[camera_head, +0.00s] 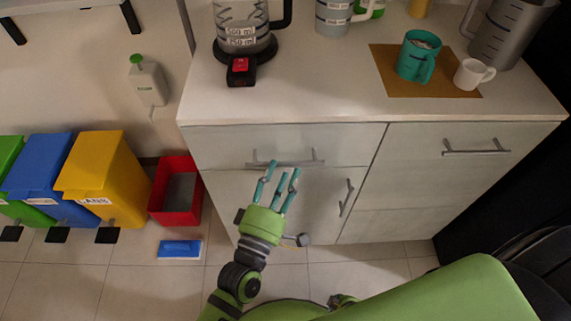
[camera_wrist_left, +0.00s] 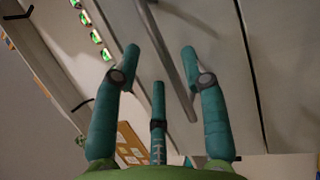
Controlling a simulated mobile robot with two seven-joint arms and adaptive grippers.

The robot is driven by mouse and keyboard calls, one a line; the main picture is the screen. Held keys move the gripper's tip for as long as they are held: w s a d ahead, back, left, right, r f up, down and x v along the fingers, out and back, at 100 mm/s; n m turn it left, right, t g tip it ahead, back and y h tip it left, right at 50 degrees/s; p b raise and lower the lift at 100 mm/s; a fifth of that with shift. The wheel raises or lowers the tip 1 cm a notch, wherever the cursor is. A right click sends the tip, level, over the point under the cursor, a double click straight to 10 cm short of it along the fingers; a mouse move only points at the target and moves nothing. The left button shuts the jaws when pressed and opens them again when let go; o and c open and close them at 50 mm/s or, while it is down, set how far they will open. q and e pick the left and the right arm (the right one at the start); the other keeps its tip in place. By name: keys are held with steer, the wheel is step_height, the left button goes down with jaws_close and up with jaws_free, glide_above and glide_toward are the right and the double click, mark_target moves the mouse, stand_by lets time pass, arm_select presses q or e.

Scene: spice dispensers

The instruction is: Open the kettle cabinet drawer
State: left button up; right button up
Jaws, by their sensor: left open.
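The kettle (camera_head: 242,25), partly cut off by the top edge, stands on the left of the white cabinet's counter. The pale drawer (camera_head: 225,145) below it looks shut and has a grey horizontal bar handle (camera_head: 312,158).
A door with a vertical handle (camera_head: 346,197) is below the drawer. Another front with a handle (camera_head: 476,148) is to the right. A red bin (camera_head: 163,205), a yellow bin (camera_head: 90,165) and a blue box (camera_head: 180,249) stand on the left. The counter holds mugs (camera_head: 419,55).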

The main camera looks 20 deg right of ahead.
mark_target(288, 165)
arm_select(q)
steer(key=shift+x, duration=1.9)
jaws_close()
